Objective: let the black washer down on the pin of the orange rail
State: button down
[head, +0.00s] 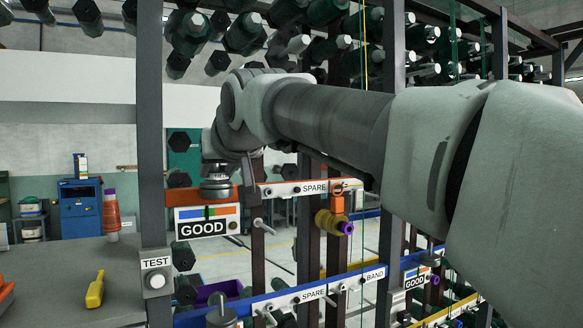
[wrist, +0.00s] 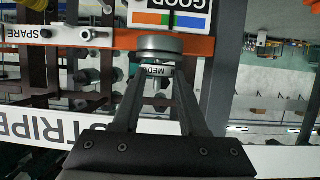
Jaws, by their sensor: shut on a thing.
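The orange rail (head: 185,195) runs across the frame in the head view, with pins, a SPARE label and a GOOD sign below it. My gripper (head: 217,180) points down at the rail's left part. In the wrist view my gripper (wrist: 160,75) is shut on the dark grey, round washer (wrist: 160,45), which sits at the fingertips and overlaps the orange rail (wrist: 120,42). The washer also shows in the head view (head: 216,187), flat, in front of the rail. The pin under it is hidden, so I cannot tell whether the washer is around it.
A bare pin (head: 268,191) stands right of the washer. An orange piece (head: 337,198) hangs further right, above a yellow and purple spool (head: 333,222). A blue rail (head: 300,293) with pins lies below. Dark uprights (head: 150,120) flank the arm. A bench (head: 60,270) stands left.

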jog(key=shift+f, duration=0.2)
jog(key=shift+c, duration=1.8)
grip_release()
jog(key=b+v, duration=0.2)
jog(key=v, duration=1.5)
jog(key=shift+s+r, duration=0.15)
jog(key=shift+r, duration=0.05)
